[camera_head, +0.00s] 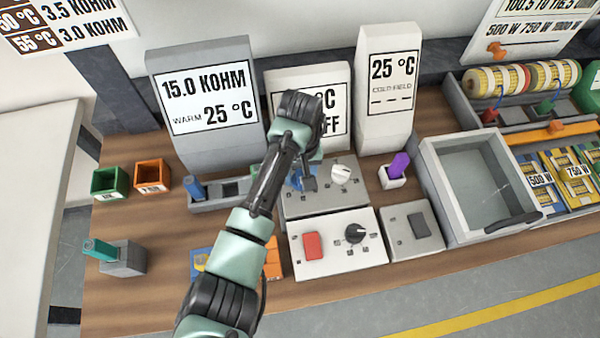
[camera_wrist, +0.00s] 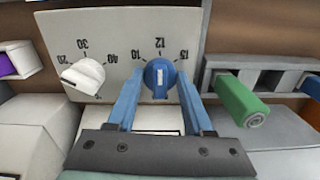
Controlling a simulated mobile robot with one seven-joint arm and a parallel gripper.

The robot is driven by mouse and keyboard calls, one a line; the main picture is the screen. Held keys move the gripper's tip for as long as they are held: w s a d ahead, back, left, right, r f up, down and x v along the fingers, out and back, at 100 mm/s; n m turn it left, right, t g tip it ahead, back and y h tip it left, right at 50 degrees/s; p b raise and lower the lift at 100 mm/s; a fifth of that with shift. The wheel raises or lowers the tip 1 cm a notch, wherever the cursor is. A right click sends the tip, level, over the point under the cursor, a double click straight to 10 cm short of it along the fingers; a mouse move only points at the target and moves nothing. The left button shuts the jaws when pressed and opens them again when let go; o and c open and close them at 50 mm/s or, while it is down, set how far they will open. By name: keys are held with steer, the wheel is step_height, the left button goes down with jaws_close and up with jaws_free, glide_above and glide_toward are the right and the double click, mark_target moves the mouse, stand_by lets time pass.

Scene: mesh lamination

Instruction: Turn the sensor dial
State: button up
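The sensor dial is most likely the blue knob (camera_wrist: 160,76) on a grey panel (camera_wrist: 115,50), with the marks 12 and 15 near it in the wrist view. In the head view my gripper (camera_head: 301,180) is over the left part of the panel, and my arm hides most of the blue knob. A white knob (camera_head: 343,173), also in the wrist view (camera_wrist: 83,76), sits beside it.
A display (camera_head: 210,105) reads 15.0 KOHM, warm 25 °C. Below the panel is a box with a red switch (camera_head: 313,246) and black knob (camera_head: 355,233). A purple plug (camera_head: 399,165) and clear-lidded box (camera_head: 477,190) are to the right.

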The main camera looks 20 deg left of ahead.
jaws_close()
steer(key=shift+r, duration=0.1)
steer(key=m+p, duration=0.2)
steer(key=m, duration=0.2)
steer(key=shift+r+m+p, duration=0.1)
steer(key=shift+m+p, duration=0.2)
steer(key=m+p, duration=0.1)
steer(key=m, duration=0.4)
steer(key=shift+w+p, duration=0.1)
steer(key=shift+p, duration=0.2)
steer(key=shift+m, duration=0.3)
steer(key=o, duration=0.8)
jaws_free()
